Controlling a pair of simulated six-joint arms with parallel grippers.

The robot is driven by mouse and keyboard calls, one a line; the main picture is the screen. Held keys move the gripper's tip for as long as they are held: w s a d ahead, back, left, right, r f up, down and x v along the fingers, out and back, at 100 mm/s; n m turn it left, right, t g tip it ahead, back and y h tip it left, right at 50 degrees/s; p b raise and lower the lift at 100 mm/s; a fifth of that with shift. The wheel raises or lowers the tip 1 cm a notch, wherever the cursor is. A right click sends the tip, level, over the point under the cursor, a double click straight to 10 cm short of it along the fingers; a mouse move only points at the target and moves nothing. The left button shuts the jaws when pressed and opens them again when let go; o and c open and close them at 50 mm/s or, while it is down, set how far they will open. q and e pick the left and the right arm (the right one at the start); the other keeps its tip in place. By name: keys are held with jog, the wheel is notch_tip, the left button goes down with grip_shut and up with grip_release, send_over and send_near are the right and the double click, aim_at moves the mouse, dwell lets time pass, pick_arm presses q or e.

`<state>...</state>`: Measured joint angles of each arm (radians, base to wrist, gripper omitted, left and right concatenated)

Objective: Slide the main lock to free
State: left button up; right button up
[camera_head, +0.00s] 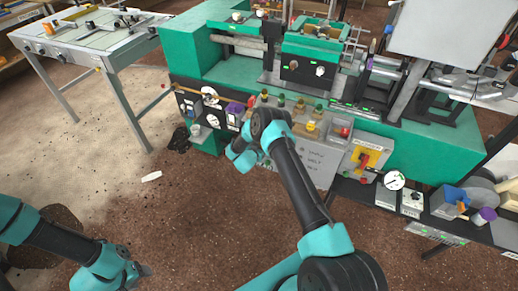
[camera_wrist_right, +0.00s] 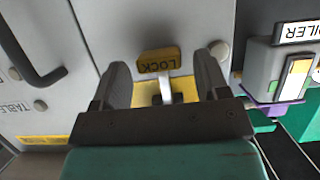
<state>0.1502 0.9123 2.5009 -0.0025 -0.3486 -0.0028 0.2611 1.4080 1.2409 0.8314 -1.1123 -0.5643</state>
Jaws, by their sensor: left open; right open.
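In the right wrist view, a yellow piece lettered LOCK (camera_wrist_right: 158,61) shows upside down on a grey panel. A pale lever or stem (camera_wrist_right: 165,89) shows just below it. My right gripper (camera_wrist_right: 163,66) is open, with one dark finger on each side of the lock piece and gaps on both sides. In the head view my right arm hides the lock and most of that gripper. My left gripper (camera_head: 140,270) is low at the left, over the brown floor, away from the machine, and nothing shows in it.
A dark curved handle (camera_wrist_right: 38,68) stands out at the left of the wrist view. A labelled box with purple trim (camera_wrist_right: 272,75) is close at the right. The green machine (camera_head: 205,65) carries several knobs and a gauge (camera_head: 394,180). The floor (camera_head: 200,225) between my arms is mostly clear.

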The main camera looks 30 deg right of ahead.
grip_shut()
jog(key=shift+f, duration=1.3)
grip_release()
jog(key=shift+a, duration=0.1)
jog(key=v, duration=1.7)
jog(key=shift+r, duration=0.15)
jog(key=shift+s, duration=0.1)
